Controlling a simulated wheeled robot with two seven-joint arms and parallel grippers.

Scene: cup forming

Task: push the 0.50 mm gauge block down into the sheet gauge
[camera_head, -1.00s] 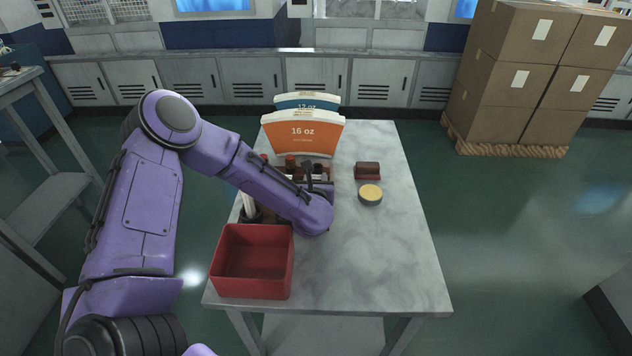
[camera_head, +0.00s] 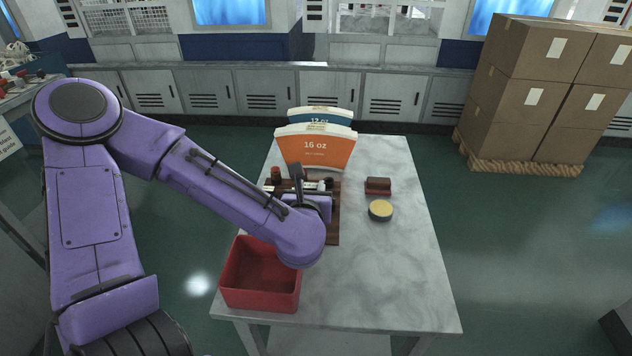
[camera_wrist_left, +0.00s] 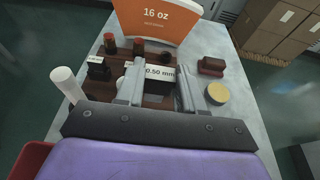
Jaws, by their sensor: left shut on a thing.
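The white-faced block marked 0.50 mm (camera_wrist_left: 160,73) shows between the fingers of my left gripper (camera_wrist_left: 160,80) in the left wrist view. My left gripper is shut on this gauge block. The dark brown wooden sheet gauge (camera_wrist_left: 122,60) lies under and around the fingers, with small dark pieces on it. In the head view the brown board (camera_head: 333,232) is partly hidden by my left wrist. I cannot tell how deep the block sits, as its lower part is hidden. My right gripper is not in view.
A red bin (camera_head: 262,275) stands at the table's front left. A dark red block (camera_head: 378,186) and a round yellow-topped piece (camera_head: 380,209) lie right of the board. The orange 16 oz sheet (camera_head: 315,149) stands behind. A white cylinder (camera_wrist_left: 66,84) stands left. The table's right side is clear.

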